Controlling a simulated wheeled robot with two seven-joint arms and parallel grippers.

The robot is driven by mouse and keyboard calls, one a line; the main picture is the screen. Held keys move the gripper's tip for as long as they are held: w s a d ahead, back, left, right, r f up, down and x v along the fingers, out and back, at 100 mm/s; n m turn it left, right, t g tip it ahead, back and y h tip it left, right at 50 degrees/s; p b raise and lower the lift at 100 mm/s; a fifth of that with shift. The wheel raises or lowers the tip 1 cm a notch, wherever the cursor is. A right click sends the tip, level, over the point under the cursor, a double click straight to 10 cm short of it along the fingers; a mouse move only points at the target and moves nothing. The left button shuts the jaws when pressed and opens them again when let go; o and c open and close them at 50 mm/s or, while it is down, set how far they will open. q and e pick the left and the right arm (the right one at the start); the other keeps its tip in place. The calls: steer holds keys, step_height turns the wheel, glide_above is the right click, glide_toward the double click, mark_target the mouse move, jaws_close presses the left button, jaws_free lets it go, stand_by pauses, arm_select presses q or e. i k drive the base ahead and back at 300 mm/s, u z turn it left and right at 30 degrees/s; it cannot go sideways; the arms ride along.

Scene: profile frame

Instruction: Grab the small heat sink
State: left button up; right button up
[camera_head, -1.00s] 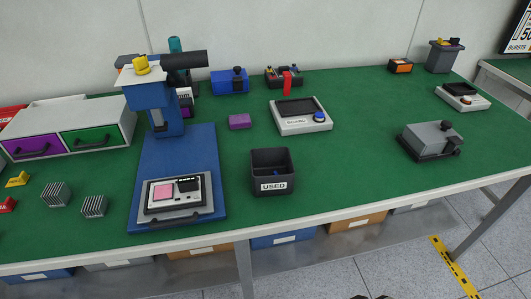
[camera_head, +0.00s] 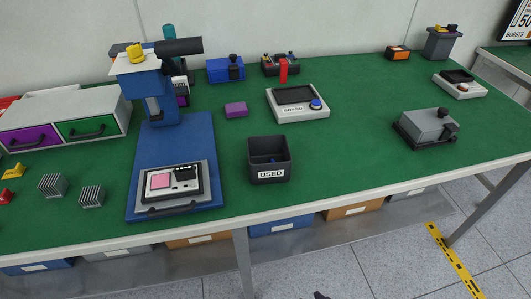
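Two grey finned heat sinks stand on the green table top at the left, in front of the drawer unit. The smaller heat sink (camera_head: 91,196) is the right one, close to the left side of the blue press base. The larger heat sink (camera_head: 53,185) is to its left and slightly farther back. They stand apart, and nothing touches either one. Neither of my grippers can be made out in the head view. Only a small dark bit shows at the bottom edge, and I cannot tell what it is.
A blue press (camera_head: 190,150) stands right of the heat sinks. A black bin marked USED (camera_head: 269,175) is right of it. A drawer unit (camera_head: 70,104) with purple and green fronts is behind them. Yellow and red small parts lie at the far left.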

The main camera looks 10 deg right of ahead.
mark_target(92, 197)
steer(key=z, duration=1.45)
steer(key=k, duration=1.05)
steer(key=u, duration=2)
steer(key=i, duration=0.5)
steer(key=u, duration=0.05)
